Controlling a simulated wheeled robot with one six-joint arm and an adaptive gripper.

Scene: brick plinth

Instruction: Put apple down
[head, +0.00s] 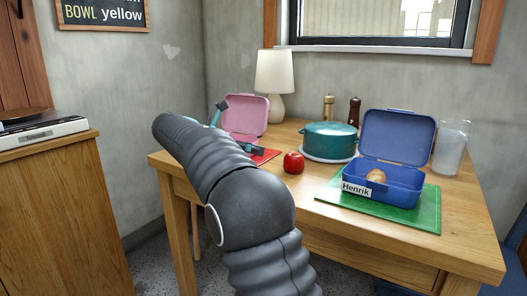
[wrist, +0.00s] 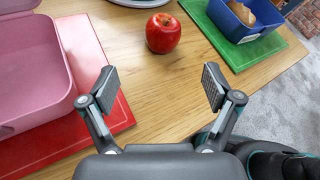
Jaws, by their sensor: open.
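A red apple (head: 293,162) rests on the wooden table, between the red mat and the green mat. In the wrist view the apple (wrist: 163,33) stands on bare wood, beyond my fingertips and apart from them. My gripper (wrist: 164,85) is open and empty, with its two fingers spread wide. In the head view my gripper (head: 235,128) is partly hidden behind my arm, near the pink lunch box (head: 248,112). The pink box also shows in the wrist view (wrist: 32,75), on the red mat (wrist: 105,125), and the visible part of its inside is empty.
A blue lunch box (head: 385,190) labelled Henrik holds a brown item on the green mat (head: 425,215). A teal pot (head: 330,140), two mills, a lamp (head: 275,80) and a clear glass (head: 451,148) stand behind. Bare wood surrounds the apple.

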